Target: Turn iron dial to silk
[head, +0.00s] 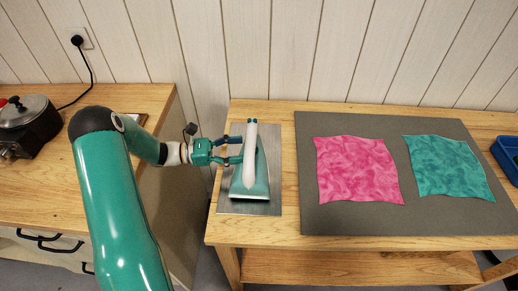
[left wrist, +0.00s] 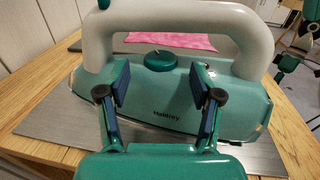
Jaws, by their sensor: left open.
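The green iron (head: 249,183) with a white handle stands on a metal plate (head: 274,206) on the table. In the left wrist view the iron (left wrist: 182,100) fills the middle, with its round green dial (left wrist: 160,61) below the handle arch (left wrist: 175,22). My left gripper (head: 232,150) is at the left side of the iron. In the left wrist view the left gripper (left wrist: 160,88) has its fingers apart, one on each side of the dial and nearer the camera. I cannot tell whether a fingertip touches the iron. The dial's setting is not readable.
A grey mat (head: 310,215) on the table bears a pink silk piece (head: 357,170) and a teal one (head: 449,168). A blue tray (head: 507,158) is at the right edge. A pot (head: 27,112) stands on the left counter (head: 40,185), beyond a gap.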

